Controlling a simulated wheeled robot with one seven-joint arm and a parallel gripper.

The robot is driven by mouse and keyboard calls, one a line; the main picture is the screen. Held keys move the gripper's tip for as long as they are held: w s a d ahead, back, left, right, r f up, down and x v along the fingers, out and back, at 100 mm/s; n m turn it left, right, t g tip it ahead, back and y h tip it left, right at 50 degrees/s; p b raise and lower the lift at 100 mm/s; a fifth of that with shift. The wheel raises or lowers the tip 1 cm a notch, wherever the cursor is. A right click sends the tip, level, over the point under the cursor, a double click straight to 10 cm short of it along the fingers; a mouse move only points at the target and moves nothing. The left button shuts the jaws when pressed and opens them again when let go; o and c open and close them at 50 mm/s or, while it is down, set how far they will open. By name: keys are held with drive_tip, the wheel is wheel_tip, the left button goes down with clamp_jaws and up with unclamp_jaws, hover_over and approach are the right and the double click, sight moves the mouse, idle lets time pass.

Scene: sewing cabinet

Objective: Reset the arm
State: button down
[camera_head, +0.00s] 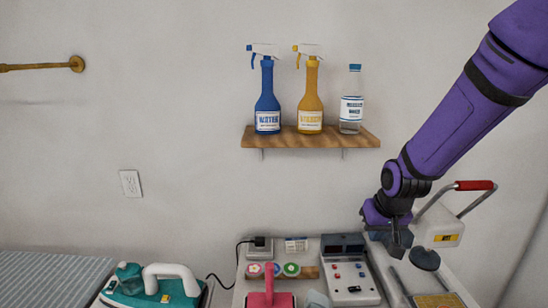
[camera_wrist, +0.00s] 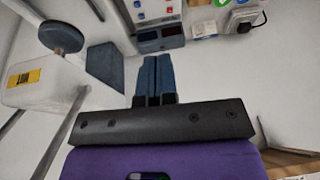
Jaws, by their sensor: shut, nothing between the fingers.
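My purple arm reaches in from the upper right in the head view. My gripper (camera_head: 396,248) hangs over the right part of the white work surface, beside a white device with a red-handled lever (camera_head: 440,226). In the wrist view the two dark fingers of my gripper (camera_wrist: 155,75) lie together, with nothing between them. The white device also shows at the left of the wrist view (camera_wrist: 40,82), apart from the fingers. Part of the device is hidden behind my arm in the head view.
A control box (camera_head: 350,275) with knobs and displays stands left of my gripper. A pink tool (camera_head: 270,298) and a teal iron (camera_head: 150,288) are further left. A wall shelf (camera_head: 310,138) holds a blue spray bottle (camera_head: 267,95), a yellow one (camera_head: 311,95) and a clear bottle (camera_head: 351,105).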

drive_tip(key=s+d+r, duration=0.2)
drive_tip(key=s+r, duration=0.8)
drive_tip(key=s, duration=0.2)
drive_tip(key=s+d+r+t, duration=0.1)
drive_tip(key=s+d+r, duration=0.2)
drive_tip(key=s+r, duration=0.7)
drive_tip(key=shift+s+d+h, duration=0.3)
drive_tip(key=shift+s+d, duration=0.05)
drive_tip(key=shift+s, duration=0.5)
